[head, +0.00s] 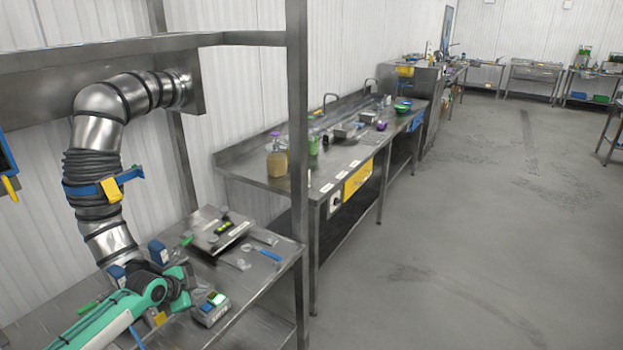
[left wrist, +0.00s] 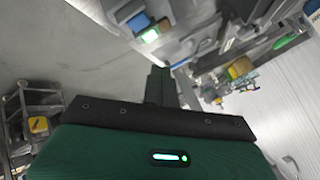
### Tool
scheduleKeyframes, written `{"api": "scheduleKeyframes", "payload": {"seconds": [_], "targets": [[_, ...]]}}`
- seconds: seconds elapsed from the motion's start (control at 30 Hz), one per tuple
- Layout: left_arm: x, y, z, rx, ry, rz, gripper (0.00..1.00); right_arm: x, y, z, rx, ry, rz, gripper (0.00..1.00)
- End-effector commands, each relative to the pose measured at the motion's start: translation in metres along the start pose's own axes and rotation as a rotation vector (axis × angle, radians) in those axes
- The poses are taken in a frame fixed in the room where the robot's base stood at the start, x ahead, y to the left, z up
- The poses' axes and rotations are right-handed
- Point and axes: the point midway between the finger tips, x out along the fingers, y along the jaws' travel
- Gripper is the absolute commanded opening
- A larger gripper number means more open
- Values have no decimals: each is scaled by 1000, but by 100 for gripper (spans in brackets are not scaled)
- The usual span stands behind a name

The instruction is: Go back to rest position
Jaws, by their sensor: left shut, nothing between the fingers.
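My left arm comes in from the lower left of the head view, green and white. Its gripper (head: 178,290) is over the near steel bench (head: 262,275), beside a small grey device with a lit green screen (head: 210,310). In the left wrist view the dark fingers (left wrist: 160,84) are together with nothing between them. The lit device (left wrist: 148,34) shows beyond them, at the top. My right gripper is in neither view.
A scale-like steel device (head: 213,232) and blue-handled tools (head: 262,240) lie on the near bench. A steel post (head: 298,170) rises at its edge. A ribbed duct (head: 100,180) hangs above. A long counter (head: 330,170) stands behind. The floor (head: 470,230) at right is clear.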

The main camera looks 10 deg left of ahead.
Motion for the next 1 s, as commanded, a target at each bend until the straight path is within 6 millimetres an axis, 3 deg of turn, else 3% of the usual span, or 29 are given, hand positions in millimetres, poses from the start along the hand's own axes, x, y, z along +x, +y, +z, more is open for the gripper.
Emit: {"api": "scheduleKeyframes", "payload": {"seconds": [0.13,0.27,0.4,0.5,0.6,0.7,1.0], "targets": [[9,63,-17,-23,0,77,0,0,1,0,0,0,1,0],[6,152,-40,-77,-20,171,0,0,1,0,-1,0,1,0],[-16,234,-60,-169,-65,233,0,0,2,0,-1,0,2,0],[-41,280,-68,-254,-112,253,0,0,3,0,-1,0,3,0],[-71,316,-72,-357,-169,253,0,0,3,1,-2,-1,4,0],[-102,340,-71,-462,-232,236,0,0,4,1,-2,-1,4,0],[-167,371,-58,-687,-379,168,0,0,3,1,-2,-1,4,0]]}}
